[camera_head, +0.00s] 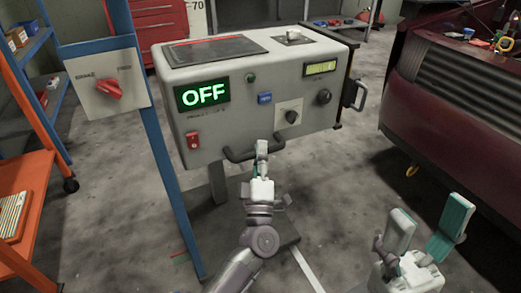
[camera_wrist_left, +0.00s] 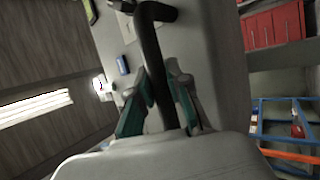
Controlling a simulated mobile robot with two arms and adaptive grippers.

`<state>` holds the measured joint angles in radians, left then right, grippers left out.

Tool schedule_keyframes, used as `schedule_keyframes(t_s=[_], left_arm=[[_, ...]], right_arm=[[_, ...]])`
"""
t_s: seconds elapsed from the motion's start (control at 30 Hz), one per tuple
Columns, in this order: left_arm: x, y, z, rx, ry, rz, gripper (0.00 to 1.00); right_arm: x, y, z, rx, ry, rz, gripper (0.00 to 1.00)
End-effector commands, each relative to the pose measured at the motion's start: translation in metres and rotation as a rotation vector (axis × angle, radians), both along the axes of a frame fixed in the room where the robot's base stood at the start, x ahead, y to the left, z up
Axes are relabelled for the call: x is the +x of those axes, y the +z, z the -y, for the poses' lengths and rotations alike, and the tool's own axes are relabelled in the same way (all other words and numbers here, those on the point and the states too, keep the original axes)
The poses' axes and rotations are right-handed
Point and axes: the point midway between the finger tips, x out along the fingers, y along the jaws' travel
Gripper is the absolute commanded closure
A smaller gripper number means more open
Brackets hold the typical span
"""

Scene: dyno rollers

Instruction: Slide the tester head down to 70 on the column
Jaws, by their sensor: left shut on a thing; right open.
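The tester head (camera_head: 225,135) is a large grey box with a green OFF display, knobs and a red switch, in the middle of the head view. A black handle bar (camera_head: 235,157) runs along its lower front edge. My left gripper (camera_head: 261,150) is at this bar. In the left wrist view the fingers close around the black bar (camera_wrist_left: 158,70). A pale strip marked 70 (camera_head: 198,7) shows behind the head's top edge; most of it is hidden, and I cannot read a head position. My right gripper (camera_head: 430,225) is open and empty at the lower right.
A blue post (camera_head: 150,140) carries a panel with a red rotary switch (camera_head: 108,88) on the left. An orange cart (camera_head: 25,190) stands at far left. A dark red car (camera_head: 450,110) stands on the right. Open concrete floor lies between.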

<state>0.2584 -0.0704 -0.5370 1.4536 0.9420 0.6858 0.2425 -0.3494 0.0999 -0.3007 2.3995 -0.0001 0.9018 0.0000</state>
Motion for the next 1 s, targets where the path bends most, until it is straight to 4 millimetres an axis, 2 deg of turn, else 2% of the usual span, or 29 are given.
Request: schedule_keyframes(t_s=[0.03,0.17,0.67,0.7,0.8,0.83,1.0], left_arm=[[-0.0003,-0.0075,0.0002,0.001,0.000,-0.004,1.00],[-0.0004,-0.0113,0.0001,0.000,-0.001,-0.004,1.00],[-0.0004,-0.0123,0.0001,0.000,0.000,-0.003,1.00],[-0.0004,-0.0123,0.0001,0.000,0.000,-0.003,0.76],[-0.0004,-0.0119,0.0000,0.000,0.000,-0.002,0.60],[-0.0003,-0.0117,0.0001,0.000,0.000,-0.002,0.57],[-0.0001,-0.0109,0.0000,0.000,0.000,-0.001,0.57]], right_arm=[[0.0000,-0.0043,0.0000,0.000,0.000,0.000,0.33],[0.0001,-0.0069,0.0000,0.000,0.000,-0.001,0.33],[0.0003,-0.0076,-0.0001,-0.001,0.000,-0.002,0.33],[0.0003,-0.0076,-0.0001,-0.001,0.000,-0.002,0.33],[0.0003,-0.0076,-0.0001,-0.001,0.000,-0.002,0.33],[0.0003,-0.0076,-0.0001,-0.001,0.000,-0.002,0.33],[0.0003,-0.0075,-0.0001,-0.001,0.000,-0.002,0.33]])
